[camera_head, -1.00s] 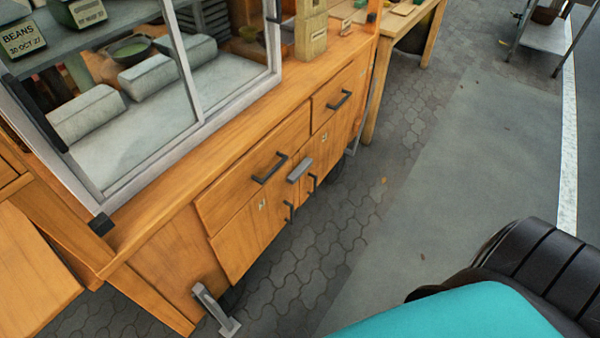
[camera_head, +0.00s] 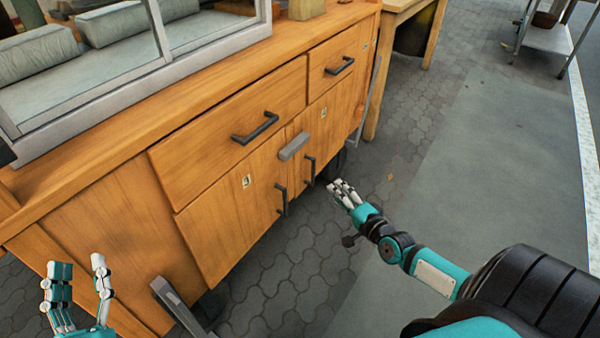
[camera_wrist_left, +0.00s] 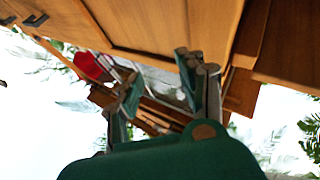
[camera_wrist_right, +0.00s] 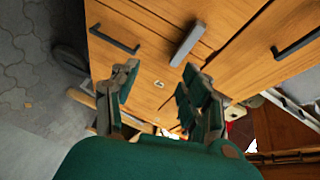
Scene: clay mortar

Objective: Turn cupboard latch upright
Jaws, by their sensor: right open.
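The cupboard latch (camera_head: 293,146) is a grey bar lying crosswise over the seam between the two cupboard doors. It runs roughly parallel to the drawer handles. The left door (camera_head: 232,205) and right door (camera_head: 325,125) are shut. My right gripper (camera_head: 343,187) is open and empty, in front of the right door, apart from the latch. The right wrist view shows the latch (camera_wrist_right: 187,44) beyond the open fingers (camera_wrist_right: 158,76). My left gripper (camera_head: 80,266) is open and empty at the lower left, near the cart's side panel; its spread fingers (camera_wrist_left: 163,76) also show in the left wrist view.
Dark door handles (camera_head: 282,199) stick out below the latch, and drawer handles (camera_head: 256,128) above it. A grey leg support (camera_head: 175,305) stands at the cart's near end. A glass case (camera_head: 120,75) is on top. The paved floor (camera_head: 290,275) before the doors is clear.

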